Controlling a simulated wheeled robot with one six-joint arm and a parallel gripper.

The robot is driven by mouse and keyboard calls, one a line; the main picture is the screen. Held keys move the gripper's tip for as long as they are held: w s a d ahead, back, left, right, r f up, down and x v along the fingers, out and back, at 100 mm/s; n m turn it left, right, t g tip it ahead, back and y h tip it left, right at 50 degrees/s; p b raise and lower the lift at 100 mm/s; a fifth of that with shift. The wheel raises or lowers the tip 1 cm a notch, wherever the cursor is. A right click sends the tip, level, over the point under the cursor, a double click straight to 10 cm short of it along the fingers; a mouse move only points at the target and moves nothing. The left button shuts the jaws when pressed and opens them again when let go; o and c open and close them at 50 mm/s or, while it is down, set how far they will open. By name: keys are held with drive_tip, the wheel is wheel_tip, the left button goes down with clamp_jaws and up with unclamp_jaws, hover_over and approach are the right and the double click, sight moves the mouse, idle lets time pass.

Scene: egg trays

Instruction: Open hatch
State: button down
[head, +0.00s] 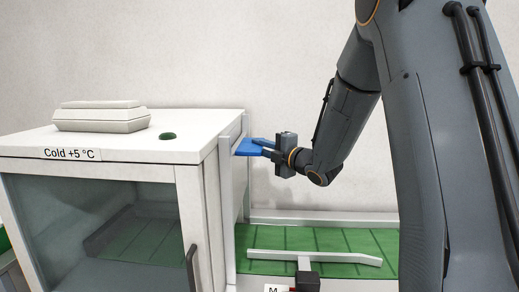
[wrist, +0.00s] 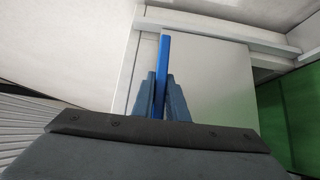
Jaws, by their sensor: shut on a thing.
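The hatch is a pale, flat panel (wrist: 212,85) on the right side of the white cold box (head: 190,120). In the head view that side is seen almost edge-on. A blue handle (head: 247,148) sticks out from the hatch near the top of the box. It shows as an upright blue bar in the wrist view (wrist: 164,55). My gripper (head: 268,151) is at this handle, with its two fingers on either side of the bar, shut on it. The fingers hide the handle's lower part in the wrist view. I cannot tell how far the hatch stands open.
The box has a glass front with a dark handle (head: 191,268). A green conveyor (head: 345,241) with a pale guide bar (head: 315,257) runs below my gripper. A wall stands behind.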

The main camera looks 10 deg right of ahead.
drive_tip(key=c, duration=1.7)
unclamp_jaws()
drive_tip(key=shift+c, duration=0.2)
drive_tip(key=b+v, duration=0.2)
drive_tip(key=v, duration=0.6)
drive_tip(key=shift+b, duration=0.4)
